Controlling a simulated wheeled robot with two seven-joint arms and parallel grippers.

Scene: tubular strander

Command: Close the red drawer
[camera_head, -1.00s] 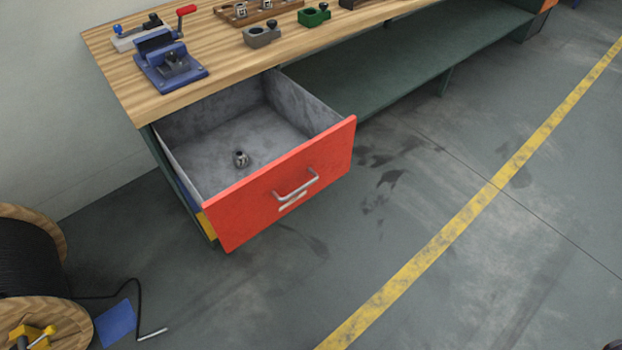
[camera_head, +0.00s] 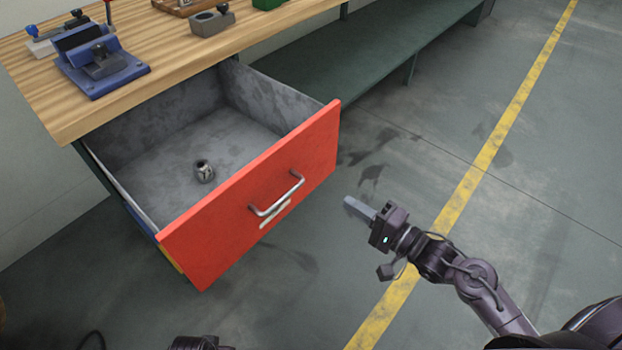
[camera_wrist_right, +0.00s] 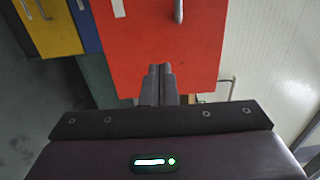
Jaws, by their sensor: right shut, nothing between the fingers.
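The red drawer (camera_head: 230,228) is pulled out from under the workbench, and its grey inside shows in the head view. Its silver handle (camera_head: 299,183) is on the red front. My right gripper (camera_head: 350,204) is shut and empty, to the right of the drawer front and apart from the handle in the head view. In the right wrist view the shut fingers (camera_wrist_right: 160,72) point toward the red front (camera_wrist_right: 205,50), with part of the handle at the top edge. A dark part, seemingly of my left gripper (camera_head: 195,343), shows at the bottom edge; its fingers are hidden.
A small metal part (camera_head: 204,172) lies in the drawer. The wooden bench top (camera_head: 45,95) bears a blue vise (camera_head: 103,66) and fixtures. Blue (camera_wrist_right: 86,25) and yellow (camera_wrist_right: 52,28) fronts show in the right wrist view. Floor right of the drawer is open.

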